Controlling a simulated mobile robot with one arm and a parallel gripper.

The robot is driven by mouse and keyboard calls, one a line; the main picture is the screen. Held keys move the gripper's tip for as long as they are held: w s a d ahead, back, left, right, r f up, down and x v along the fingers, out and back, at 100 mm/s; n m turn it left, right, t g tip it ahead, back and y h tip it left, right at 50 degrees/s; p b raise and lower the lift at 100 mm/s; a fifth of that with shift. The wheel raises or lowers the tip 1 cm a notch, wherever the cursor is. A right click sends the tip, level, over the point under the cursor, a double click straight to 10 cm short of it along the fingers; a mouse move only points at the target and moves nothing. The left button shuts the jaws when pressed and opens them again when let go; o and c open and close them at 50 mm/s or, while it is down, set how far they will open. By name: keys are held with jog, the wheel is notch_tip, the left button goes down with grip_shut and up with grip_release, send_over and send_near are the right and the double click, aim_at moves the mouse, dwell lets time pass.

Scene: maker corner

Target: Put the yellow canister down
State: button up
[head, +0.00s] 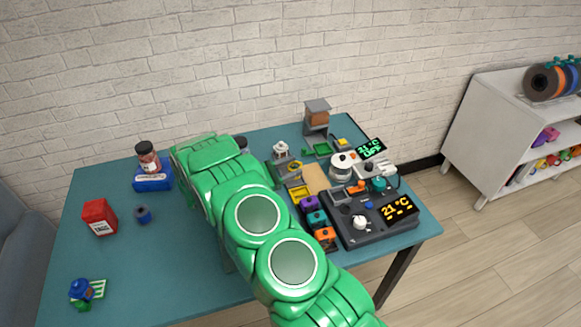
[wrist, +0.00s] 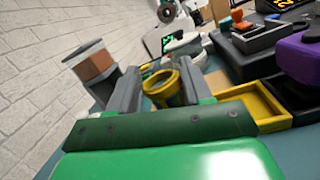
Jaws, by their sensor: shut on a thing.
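The yellow canister (wrist: 161,91) shows in the wrist view as a round, open-topped yellow thing between my two grey fingers. My gripper (wrist: 157,84) is shut on it. The canister's lower part is hidden behind the green gripper body, so I cannot tell whether it touches the table. In the head view my green arm covers the gripper and the canister.
A yellow tray (wrist: 268,104) lies just right of my gripper, with a purple block (wrist: 299,53) beyond it. A grey-topped brown container (head: 317,117) stands at the back. A dark device (head: 372,217) fills the right side. The teal table (head: 165,265) is mostly clear at front left.

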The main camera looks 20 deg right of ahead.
jog(key=shift+f, duration=0.45)
jog(key=o, duration=1)
jog(key=shift+f, duration=0.1)
jog(key=shift+c, duration=0.2)
jog(key=shift+o, duration=0.6)
jog(key=shift+s+f, duration=0.1)
